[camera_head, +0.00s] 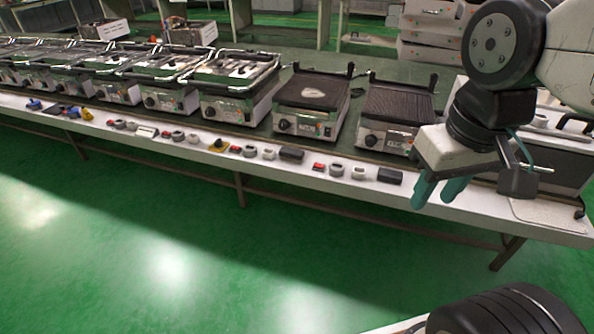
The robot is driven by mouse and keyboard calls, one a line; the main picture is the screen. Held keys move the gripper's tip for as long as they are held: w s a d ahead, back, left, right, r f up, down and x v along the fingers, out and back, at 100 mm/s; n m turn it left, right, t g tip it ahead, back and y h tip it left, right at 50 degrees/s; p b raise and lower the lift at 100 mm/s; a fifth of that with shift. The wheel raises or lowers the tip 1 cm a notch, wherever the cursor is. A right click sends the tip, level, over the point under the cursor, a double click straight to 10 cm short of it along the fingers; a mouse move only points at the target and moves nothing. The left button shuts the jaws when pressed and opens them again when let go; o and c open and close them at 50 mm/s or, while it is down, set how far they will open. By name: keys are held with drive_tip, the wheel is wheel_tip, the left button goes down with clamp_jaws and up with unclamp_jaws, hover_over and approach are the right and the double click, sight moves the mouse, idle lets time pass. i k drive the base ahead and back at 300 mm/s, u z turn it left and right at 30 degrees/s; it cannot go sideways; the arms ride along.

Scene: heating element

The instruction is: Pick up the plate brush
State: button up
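My gripper (437,193) hangs at the right, in front of the table's front ledge, with its teal fingers pointing down. The fingers are apart and nothing shows between them. I cannot surely tell which thing is the plate brush. A small black block (390,175) lies on the white ledge just left of my gripper, apart from it. A similar black block (291,153) lies further left. Either could be a brush, but bristles are too small to make out. My gripper and arm hide part of the ledge and table behind them.
The long table's white ledge (480,203) carries several small red, grey, white and yellow parts. Contact grills stand behind it, including a flat-plate one (310,100) and a ribbed one (395,112). A pale mat (548,216) lies at the right end. Green floor in front is clear.

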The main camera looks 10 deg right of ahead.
sight(285, 153)
drive_tip(key=u, duration=0.6)
drive_tip(key=i, duration=0.5)
drive_tip(key=u, duration=0.8)
drive_tip(key=i, duration=1.35)
drive_tip(key=z, duration=0.85)
drive_tip(key=i, duration=0.55)
drive_tip(key=z, duration=0.55)
